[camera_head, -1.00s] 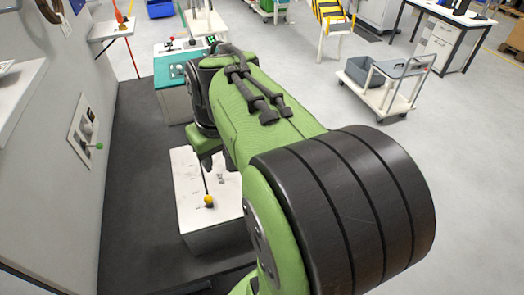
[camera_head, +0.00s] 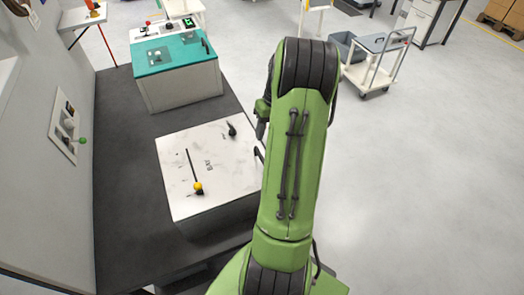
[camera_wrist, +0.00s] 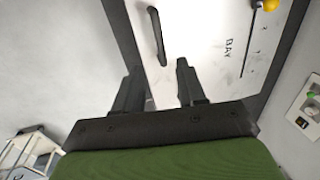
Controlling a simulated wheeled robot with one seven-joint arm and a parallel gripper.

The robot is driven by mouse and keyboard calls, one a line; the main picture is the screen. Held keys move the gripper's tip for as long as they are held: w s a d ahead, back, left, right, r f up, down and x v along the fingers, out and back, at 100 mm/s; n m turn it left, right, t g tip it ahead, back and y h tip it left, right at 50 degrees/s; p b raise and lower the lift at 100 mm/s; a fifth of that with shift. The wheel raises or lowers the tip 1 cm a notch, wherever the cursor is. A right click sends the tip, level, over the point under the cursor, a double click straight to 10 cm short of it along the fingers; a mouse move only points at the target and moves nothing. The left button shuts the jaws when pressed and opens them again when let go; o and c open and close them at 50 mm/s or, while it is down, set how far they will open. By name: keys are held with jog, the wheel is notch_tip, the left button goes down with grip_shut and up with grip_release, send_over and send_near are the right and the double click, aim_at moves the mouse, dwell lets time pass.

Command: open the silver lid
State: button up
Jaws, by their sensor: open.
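The lid appears to be the pale, white-to-silver marbled top (camera_head: 225,155) of a low box, lying flat and closed. It carries the word BAY, a slot and a lever with a yellow knob (camera_head: 198,187). A black bar handle (camera_head: 258,154) is at its right edge, partly hidden by my arm. In the wrist view the lid (camera_wrist: 205,45) lies beyond my gripper (camera_wrist: 160,84), with the handle (camera_wrist: 157,37) ahead of the fingers. My gripper is open, its two dark fingers apart with nothing between them. In the head view my arm hides the gripper.
A teal-topped bench (camera_head: 175,55) stands behind the box. A wall panel with a green knob (camera_head: 68,130) is at the left. A grey-white trolley (camera_head: 378,60) stands at the back right. The floor right of my arm is clear.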

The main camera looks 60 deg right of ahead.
aim_at(261, 155)
jog(key=x, duration=0.9)
grip_shut()
